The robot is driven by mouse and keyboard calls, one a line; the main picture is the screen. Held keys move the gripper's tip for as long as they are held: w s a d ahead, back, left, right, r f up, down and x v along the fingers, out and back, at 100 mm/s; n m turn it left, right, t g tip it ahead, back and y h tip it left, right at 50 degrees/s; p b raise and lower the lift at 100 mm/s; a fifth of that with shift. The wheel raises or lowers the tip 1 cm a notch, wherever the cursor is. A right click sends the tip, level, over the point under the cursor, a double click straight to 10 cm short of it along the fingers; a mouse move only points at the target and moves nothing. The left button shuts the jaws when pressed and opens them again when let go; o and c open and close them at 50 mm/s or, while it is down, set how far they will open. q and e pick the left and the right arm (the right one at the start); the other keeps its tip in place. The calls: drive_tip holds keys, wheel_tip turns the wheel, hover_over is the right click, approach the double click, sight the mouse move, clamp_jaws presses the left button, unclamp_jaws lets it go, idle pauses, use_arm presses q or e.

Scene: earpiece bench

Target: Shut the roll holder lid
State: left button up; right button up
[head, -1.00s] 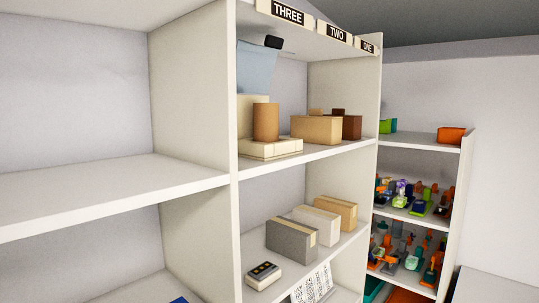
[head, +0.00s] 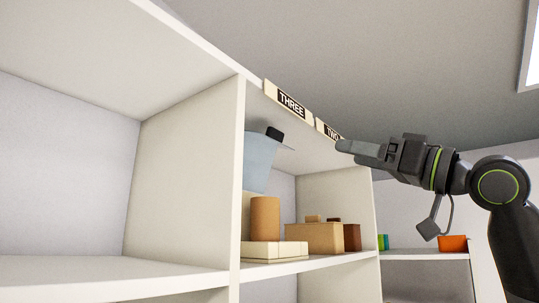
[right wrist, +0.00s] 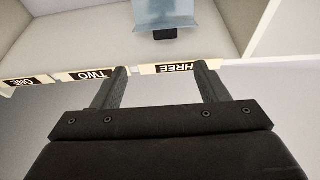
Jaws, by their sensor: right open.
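The roll holder lid (head: 260,162) is a pale blue, see-through panel with a black grip (head: 275,134). It stands raised, tilted up under the top board of the shelf bay. In the right wrist view the lid (right wrist: 165,14) and its black grip (right wrist: 164,34) show beyond the fingertips. The cream holder body (head: 246,212) is mostly hidden behind a brown cylinder and the shelf divider. My right gripper (head: 343,147) is open and empty in front of the labelled top edge, right of the lid and apart from it. The right wrist view also shows its spread fingers (right wrist: 160,68). My left gripper is out of view.
A brown cylinder (head: 265,218) stands on a flat cream box (head: 275,250) before the holder. Brown boxes (head: 322,238) are to its right. The label plates THREE (head: 291,103) and TWO (head: 330,132) line the top edge. The left bay is empty.

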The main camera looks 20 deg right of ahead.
drive_tip(key=s, duration=0.1)
drive_tip(key=p, duration=0.8)
approach(279, 133)
drive_tip(key=x, duration=0.7)
drive_tip(key=shift+s+r, duration=0.1)
drive_tip(key=shift+w+a+r+p, duration=0.15)
drive_tip(key=shift+w+a+p, duration=0.2)
drive_tip(key=shift+w+a, duration=0.2)
drive_tip(key=shift+y, duration=0.3)
drive_tip(key=shift+d, duration=0.1)
